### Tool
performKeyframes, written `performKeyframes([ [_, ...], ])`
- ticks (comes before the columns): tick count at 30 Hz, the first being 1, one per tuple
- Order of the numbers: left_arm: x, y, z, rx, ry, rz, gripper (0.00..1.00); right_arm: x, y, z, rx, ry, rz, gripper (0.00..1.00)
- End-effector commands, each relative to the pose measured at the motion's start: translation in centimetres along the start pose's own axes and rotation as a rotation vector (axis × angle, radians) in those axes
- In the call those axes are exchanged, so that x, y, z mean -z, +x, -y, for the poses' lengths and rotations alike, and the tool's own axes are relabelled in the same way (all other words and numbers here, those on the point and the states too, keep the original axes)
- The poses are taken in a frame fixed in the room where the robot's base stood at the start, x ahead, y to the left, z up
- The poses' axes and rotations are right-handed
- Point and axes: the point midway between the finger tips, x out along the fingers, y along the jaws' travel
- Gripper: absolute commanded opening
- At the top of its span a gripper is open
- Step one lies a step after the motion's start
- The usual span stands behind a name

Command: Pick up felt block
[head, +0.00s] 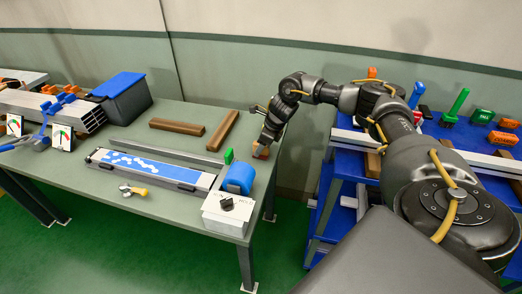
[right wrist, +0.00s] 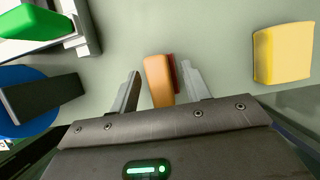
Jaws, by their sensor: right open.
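The felt block, an orange-brown block with a dark red layer along one side, lies on the grey-green table and shows in the right wrist view (right wrist: 158,80). In the head view the block (head: 261,152) is small and partly hidden by my right gripper (head: 264,143), at the table's right end. In the right wrist view my right gripper (right wrist: 161,74) is open, with one finger on each side of the block. Gaps show between the fingers and the block. My left gripper is not in view.
A yellow block (right wrist: 283,53) lies to the right in the wrist view. The fixture with a blue roller (head: 238,178) and green part (head: 228,156) stands close by. Two brown bars (head: 177,127) lie farther back. A blue shelf cart (head: 337,165) stands right of the table.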

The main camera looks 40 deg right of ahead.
Motion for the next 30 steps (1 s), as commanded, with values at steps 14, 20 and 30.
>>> performKeyframes([
  [14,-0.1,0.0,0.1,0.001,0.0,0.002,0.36,-0.1,-0.1,0.0,0.0,0.0,0.001,0.0],
  [20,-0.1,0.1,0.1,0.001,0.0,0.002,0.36,-0.2,-0.4,0.0,0.001,0.0,0.002,0.0],
  [30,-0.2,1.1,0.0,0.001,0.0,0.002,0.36,-2.6,-5.8,0.1,0.002,-0.002,0.005,0.0],
])
